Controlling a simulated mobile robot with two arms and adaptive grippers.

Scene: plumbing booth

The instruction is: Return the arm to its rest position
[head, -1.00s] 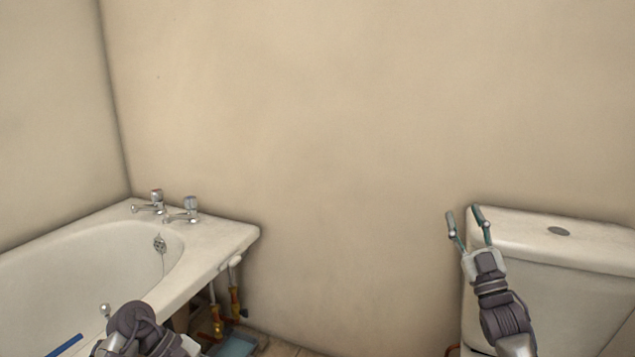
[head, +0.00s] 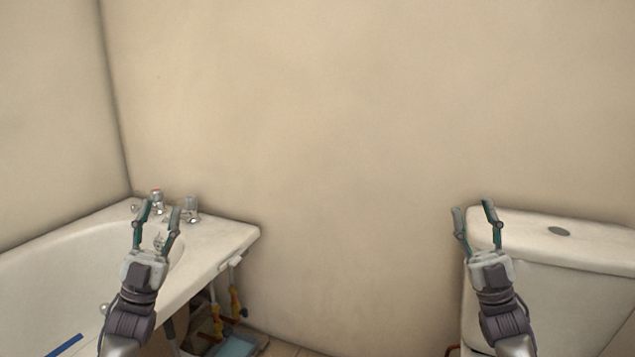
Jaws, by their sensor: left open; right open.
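My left gripper (head: 160,207) is raised in front of the bathtub's tap end, pointing up. Its two fingers are apart with nothing between them, and they partly cover the taps. My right gripper (head: 474,208) is raised in front of the left end of the toilet cistern, also pointing up. Its fingers are apart and empty. Both arms come up from the bottom of the view in a similar pose.
The white bathtub (head: 215,240) with chrome taps (head: 191,208) fills the left. Pipes with yellow fittings (head: 236,302) and a blue tray (head: 236,346) are below its rim. The white cistern (head: 560,290) stands right. Bare wall lies between.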

